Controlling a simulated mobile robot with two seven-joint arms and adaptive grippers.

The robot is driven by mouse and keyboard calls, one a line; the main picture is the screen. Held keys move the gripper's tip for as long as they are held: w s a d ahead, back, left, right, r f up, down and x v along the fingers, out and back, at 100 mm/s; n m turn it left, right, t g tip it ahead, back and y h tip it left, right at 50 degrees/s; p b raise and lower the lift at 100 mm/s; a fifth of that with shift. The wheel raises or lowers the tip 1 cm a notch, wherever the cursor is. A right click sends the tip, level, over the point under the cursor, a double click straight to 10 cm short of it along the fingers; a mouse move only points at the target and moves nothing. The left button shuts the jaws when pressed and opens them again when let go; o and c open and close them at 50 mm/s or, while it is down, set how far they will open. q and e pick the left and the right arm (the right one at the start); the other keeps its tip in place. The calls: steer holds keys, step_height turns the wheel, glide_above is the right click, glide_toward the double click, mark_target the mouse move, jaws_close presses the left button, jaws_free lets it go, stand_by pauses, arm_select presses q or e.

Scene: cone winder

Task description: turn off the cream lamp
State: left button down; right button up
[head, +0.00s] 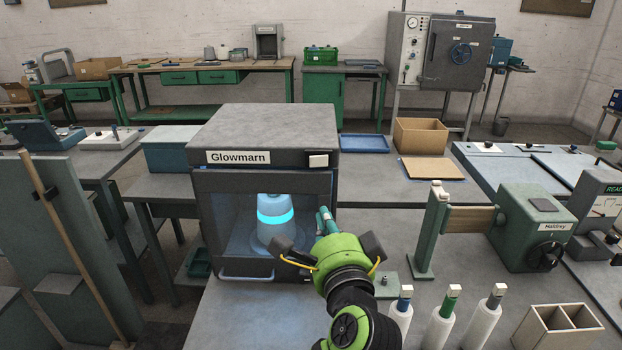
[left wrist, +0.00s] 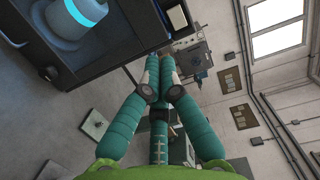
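The dark grey cabinet labelled Glowmarn (head: 262,125) stands on the bench with a cream rocker switch (head: 318,160) at the right of its front top panel. Behind its clear front, a pale cone (head: 275,232) with a bright cyan band stands in bluish light. The cone also shows at the upper left in the left wrist view (left wrist: 78,14). My left gripper (head: 324,215) is in front of the cabinet's lower right, below the switch. Its teal fingers meet at the tips (left wrist: 157,80) with nothing seen between them. My right gripper is out of view.
Several white yarn tubes (head: 440,324) stand to the right of my left arm, with a wooden divided box (head: 558,332) beyond. A green post (head: 432,230) and the Haldrey machine (head: 532,225) stand further right. A blue tray (head: 364,143) and cardboard box (head: 420,135) lie behind.

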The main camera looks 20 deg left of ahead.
arm_select(q)
steer(key=shift+r, duration=0.3)
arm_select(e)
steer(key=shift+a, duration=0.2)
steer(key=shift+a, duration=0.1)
arm_select(q)
steer(key=shift+w, duration=0.1)
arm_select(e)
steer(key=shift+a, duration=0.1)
arm_select(q)
steer(key=p, duration=0.5)
glide_toward(319, 161)
steer(key=w+a, duration=0.1)
steer(key=w+a+f, duration=0.1)
steer(key=w+a, duration=0.1)
steer(key=w+a+f, duration=0.1)
steer(key=w, duration=0.1)
steer(key=shift+a, duration=0.35)
steer(key=shift+w+a+f, duration=0.1)
steer(key=shift+w+f, duration=0.05)
steer(key=shift+w, duration=0.1)
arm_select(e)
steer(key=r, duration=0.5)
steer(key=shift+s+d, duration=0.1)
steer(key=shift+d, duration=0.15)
